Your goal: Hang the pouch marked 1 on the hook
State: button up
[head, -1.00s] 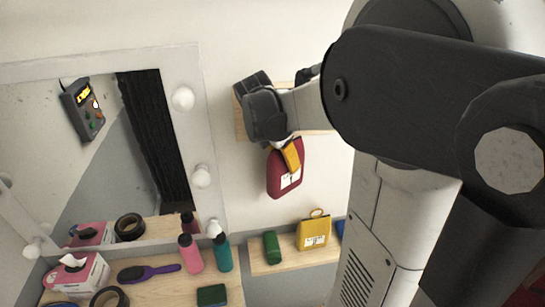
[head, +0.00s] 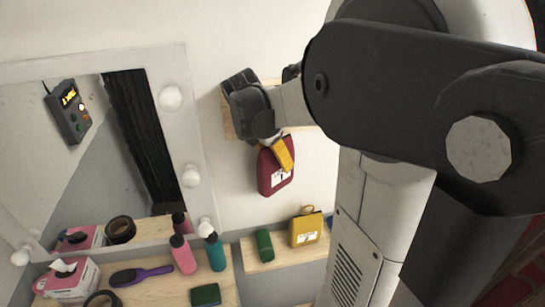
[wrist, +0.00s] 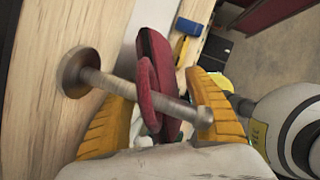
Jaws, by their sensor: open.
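The dark red pouch (head: 272,178) hangs below my gripper (head: 282,153) in the head view. Its white label is too small to read. In the wrist view the pouch (wrist: 155,55) lies beyond the yellow fingers of my gripper (wrist: 163,92), which stand apart on either side of it. The hook (wrist: 122,88) is a metal peg with a round base on a wooden board (wrist: 45,110). The pouch's red loop (wrist: 147,95) appears to be around the peg, between base and tip. In the head view my gripper hides the hook.
A wooden shelf (head: 283,254) below bears a yellow pouch (head: 306,231) and a green item (head: 264,245). At the left are a mirror with bulbs (head: 170,97) and a table with bottles (head: 183,256), a brush (head: 140,275) and a tissue box (head: 68,281). My arm fills the right.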

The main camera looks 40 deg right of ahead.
jog(key=v, duration=0.8)
jog(key=shift+a, duration=0.15)
jog(key=s+a+f+m+t+y, duration=0.2)
jog(key=s+a+f+m+t, duration=0.15)
jog(key=a+m, duration=0.7)
jog(key=s+a+f+m+t+y, duration=0.2)
jog(key=s+a+m+t, duration=0.35)
jog(key=a, duration=0.75)
notch_tip(320, 180, down, 32)
jog(key=w+m+g+b, duration=0.1)
jog(key=b, duration=3.1)
jog(key=shift+w+m+g, duration=0.25)
jog(key=shift+m+g, duration=0.05)
jog(key=shift+d, duration=0.1)
